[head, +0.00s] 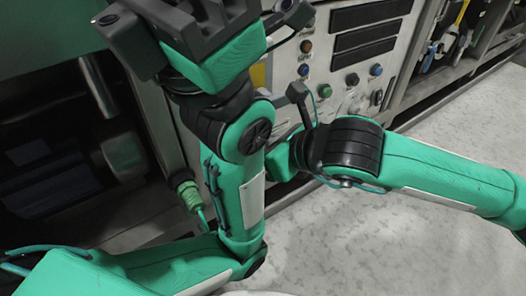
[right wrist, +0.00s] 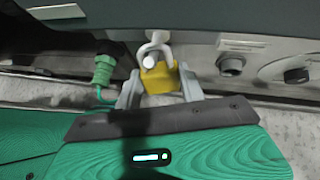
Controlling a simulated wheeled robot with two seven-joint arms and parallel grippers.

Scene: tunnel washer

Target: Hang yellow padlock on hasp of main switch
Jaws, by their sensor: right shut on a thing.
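In the right wrist view, my right gripper (right wrist: 160,88) is shut on the yellow padlock (right wrist: 160,77), with one finger on each side of its body. The padlock's pale shackle (right wrist: 146,50) points up towards the grey machine panel. A small pale part shows at the top of the shackle; I cannot tell whether it is the hasp or whether the shackle goes through it. My left gripper (head: 205,25) is at the top of the head view, dark grey and cut by the edge; its fingertips do not show clearly. In the head view the right gripper and padlock are hidden behind my left arm.
The control panel (head: 325,75) has several knobs and buttons. A yellow patch (head: 258,75) shows beside my left gripper. A green connector (head: 190,195) with a cable sticks out at lower left; it also shows in the right wrist view (right wrist: 103,70). The speckled floor (head: 400,235) is clear.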

